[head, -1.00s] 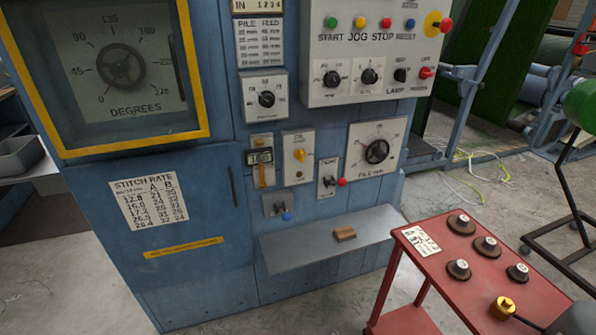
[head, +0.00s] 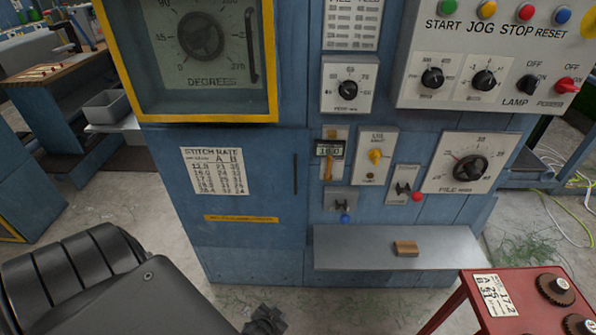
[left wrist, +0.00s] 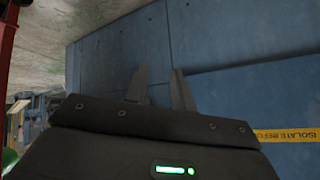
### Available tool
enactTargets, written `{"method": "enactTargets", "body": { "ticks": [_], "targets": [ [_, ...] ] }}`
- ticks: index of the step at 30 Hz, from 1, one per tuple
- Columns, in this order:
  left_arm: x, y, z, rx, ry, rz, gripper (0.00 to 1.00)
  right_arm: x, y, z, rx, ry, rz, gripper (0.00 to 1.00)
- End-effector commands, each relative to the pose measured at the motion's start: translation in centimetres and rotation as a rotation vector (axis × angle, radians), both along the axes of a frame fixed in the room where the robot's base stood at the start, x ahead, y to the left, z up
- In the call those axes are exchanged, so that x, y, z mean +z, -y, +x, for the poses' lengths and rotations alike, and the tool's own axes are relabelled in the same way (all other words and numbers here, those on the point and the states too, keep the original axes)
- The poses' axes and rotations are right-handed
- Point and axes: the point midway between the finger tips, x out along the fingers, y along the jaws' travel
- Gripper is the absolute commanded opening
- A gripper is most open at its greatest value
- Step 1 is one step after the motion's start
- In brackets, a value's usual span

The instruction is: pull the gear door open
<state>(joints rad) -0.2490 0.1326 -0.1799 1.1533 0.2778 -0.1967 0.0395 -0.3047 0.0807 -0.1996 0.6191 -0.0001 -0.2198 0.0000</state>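The gear door appears to be the flat blue panel (head: 225,185) at the lower left of the machine, bearing a stitch rate chart (head: 214,172) and a yellow warning strip (head: 241,219). It sits flush and looks shut. A slim dark vertical handle (head: 295,175) is near its right edge. My left gripper (head: 268,318) is low in front of the machine, below the door, partly cut off by the picture edge. In the left wrist view, its two fingers (left wrist: 160,88) stand apart with nothing between them, before blue panelling. The yellow strip (left wrist: 285,138) is at right there. My right gripper is out of view.
A grey shelf (head: 350,254) with a wooden block (head: 405,248) juts out right of the door. A red cart (head: 478,310) stands at lower right. A yellow-framed dial window (head: 272,70) is above the door. The concrete floor (head: 150,225) is clear left of the machine.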

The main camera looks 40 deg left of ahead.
Motion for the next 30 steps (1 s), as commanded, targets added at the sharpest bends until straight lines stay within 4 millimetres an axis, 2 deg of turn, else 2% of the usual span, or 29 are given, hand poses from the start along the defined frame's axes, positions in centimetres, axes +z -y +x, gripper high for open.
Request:
{"method": "enactTargets", "body": {
  "ticks": [1,2,3,5,6,9,12,15,18,23,30],
  "targets": [
    [5.6,-1.0,4.1,0.033,0.124,0.013,0.25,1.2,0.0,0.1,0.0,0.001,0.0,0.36],
    [8.5,-1.7,6.1,0.056,0.194,0.02,0.25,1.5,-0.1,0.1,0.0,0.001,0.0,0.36],
    [12.5,-2.5,8.4,0.085,0.286,0.026,0.25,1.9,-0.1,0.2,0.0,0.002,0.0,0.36],
    [18.3,-3.6,11.1,0.129,0.415,0.031,0.25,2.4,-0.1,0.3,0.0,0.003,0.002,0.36],
    [22.0,-4.2,12.5,0.155,0.494,0.03,0.25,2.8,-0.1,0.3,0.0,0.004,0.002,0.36],
    [29.8,-5.6,14.3,0.213,0.66,0.022,0.25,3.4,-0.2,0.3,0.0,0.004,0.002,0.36],
    [35.2,-6.5,15.0,0.254,0.775,0.01,0.25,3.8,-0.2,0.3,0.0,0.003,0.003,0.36],
    [38.3,-6.9,15.1,0.279,0.84,0.002,0.25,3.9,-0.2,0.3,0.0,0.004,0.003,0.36],
    [39.4,-7.2,15.0,0.289,0.866,-0.003,0.25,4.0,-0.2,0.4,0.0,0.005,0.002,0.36],
    [39.5,-7.4,15.4,0.29,0.868,-0.002,0.25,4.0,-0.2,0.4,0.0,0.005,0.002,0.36],
    [39.6,-8.9,18.6,0.288,0.868,0.001,0.25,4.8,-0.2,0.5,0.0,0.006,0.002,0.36]
  ]
}}
